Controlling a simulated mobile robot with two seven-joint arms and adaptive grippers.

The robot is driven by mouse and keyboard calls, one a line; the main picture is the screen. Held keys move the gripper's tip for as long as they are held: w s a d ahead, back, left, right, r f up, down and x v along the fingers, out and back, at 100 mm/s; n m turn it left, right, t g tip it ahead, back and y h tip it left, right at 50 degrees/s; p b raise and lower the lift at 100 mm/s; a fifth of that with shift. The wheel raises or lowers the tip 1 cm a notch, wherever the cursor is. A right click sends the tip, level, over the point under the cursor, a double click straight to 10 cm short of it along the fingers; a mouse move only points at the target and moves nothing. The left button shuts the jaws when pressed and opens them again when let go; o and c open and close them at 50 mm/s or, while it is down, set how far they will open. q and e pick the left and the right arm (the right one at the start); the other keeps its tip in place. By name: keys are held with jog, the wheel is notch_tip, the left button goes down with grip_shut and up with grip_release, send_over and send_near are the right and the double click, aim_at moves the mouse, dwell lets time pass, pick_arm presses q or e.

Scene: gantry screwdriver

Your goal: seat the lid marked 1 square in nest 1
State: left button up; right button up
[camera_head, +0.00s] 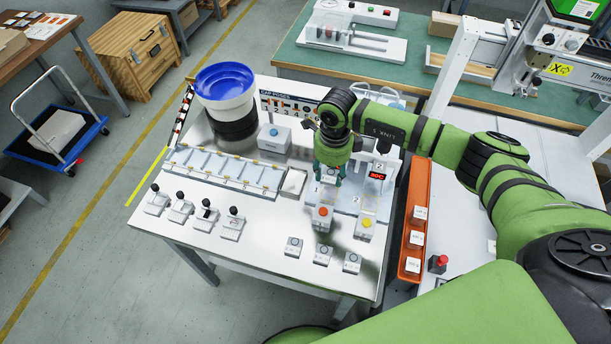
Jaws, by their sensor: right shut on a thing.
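My right gripper (328,174) hangs over the pale nest area on the white work table, its two teal fingertips pointing down. It is shut on a small pale piece, which looks like the lid; its mark is too small to read. The nest plate (343,198) lies below and around the fingertips, with faint numbers on it. The nest itself is largely hidden by the gripper, so I cannot tell whether the piece touches it or is square to it. My left gripper is not in view.
An orange-button box (322,217) and a yellow-button box (365,228) stand just in front. A red display (377,176) is close to the right. An orange tray (401,262) holds labelled white blocks. A blue-rimmed bowl (225,82) and grey racks (225,171) are left.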

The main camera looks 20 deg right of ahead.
jog(key=shift+w+d+f, duration=0.1)
jog(key=shift+d+f, duration=0.05)
jog(key=shift+d, duration=0.2)
jog(key=b, duration=0.4)
send_over(330, 193)
notch_tip(330, 193, down, 5)
jog(key=shift+f, duration=0.2)
jog(key=shift+f+b, duration=0.4)
jog(key=shift+b, duration=0.05)
jog(key=shift+f+b, duration=0.7)
jog(key=shift+b, duration=0.1)
